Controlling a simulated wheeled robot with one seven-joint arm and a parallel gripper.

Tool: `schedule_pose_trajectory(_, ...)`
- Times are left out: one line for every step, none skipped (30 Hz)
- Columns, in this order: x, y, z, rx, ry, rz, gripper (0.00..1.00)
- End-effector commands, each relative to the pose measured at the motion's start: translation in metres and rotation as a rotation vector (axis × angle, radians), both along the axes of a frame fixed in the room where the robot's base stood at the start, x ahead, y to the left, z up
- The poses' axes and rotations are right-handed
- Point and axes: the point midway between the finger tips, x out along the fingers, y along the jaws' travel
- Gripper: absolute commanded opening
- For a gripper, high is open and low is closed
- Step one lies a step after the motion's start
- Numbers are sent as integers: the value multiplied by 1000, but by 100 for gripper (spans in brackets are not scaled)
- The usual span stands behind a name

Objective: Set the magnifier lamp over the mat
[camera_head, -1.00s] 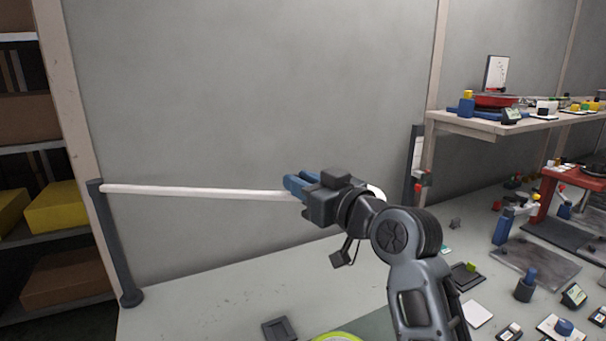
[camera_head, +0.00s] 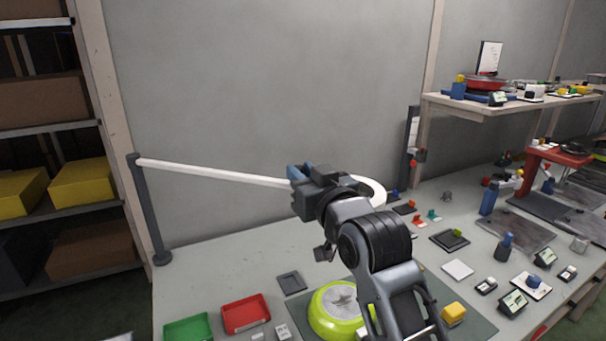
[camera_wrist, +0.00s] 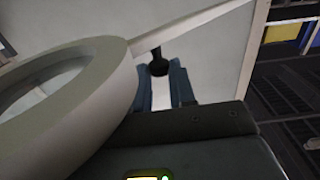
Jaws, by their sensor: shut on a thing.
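The magnifier lamp has a white arm (camera_head: 215,174) running from a dark post (camera_head: 150,215) at the left to a white ring head (camera_head: 375,190), partly hidden behind my arm. The ring also shows large in the wrist view (camera_wrist: 118,88). My gripper (camera_head: 297,175) is at the lamp near the ring. In the wrist view a dark knob (camera_wrist: 158,67) sits between the blue fingertips, and my gripper is shut on it. The grey-green mat (camera_head: 478,328) lies on the bench at lower centre. A lime-green pan (camera_head: 322,322) rests there, partly hidden by my arm.
Red (camera_head: 246,314) and green (camera_head: 188,329) trays lie at the front left, with a dark square plate (camera_head: 292,283) behind. Several small parts crowd the right side. A raised shelf (camera_head: 470,106) stands back right.

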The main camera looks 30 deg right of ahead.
Motion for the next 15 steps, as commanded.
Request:
schedule_pose_trajectory(-1,6,-2,2,3,13,0)
schedule_pose_trajectory(-1,7,-2,2,4,13,0)
schedule_pose_trajectory(-1,7,-2,2,4,14,0)
schedule_pose_trajectory(-1,7,-2,2,4,15,26)
schedule_pose_trajectory(-1,7,-2,2,5,15,29)
schedule_pose_trajectory(-1,7,-2,2,5,15,33)
schedule_pose_trajectory(-1,7,-2,2,4,15,36)
schedule_pose_trajectory(-1,7,-2,2,4,14,38)
schedule_pose_trajectory(-1,7,-2,2,4,14,42)
schedule_pose_trajectory(-1,6,-2,2,4,13,45)
schedule_pose_trajectory(-1,6,-2,2,4,13,48)
schedule_pose_trajectory(-1,6,-2,1,4,12,50)
schedule_pose_trajectory(-1,5,-2,1,4,11,50)
schedule_pose_trajectory(-1,5,-2,1,4,11,50)
schedule_pose_trajectory(-1,5,-2,1,4,10,50)
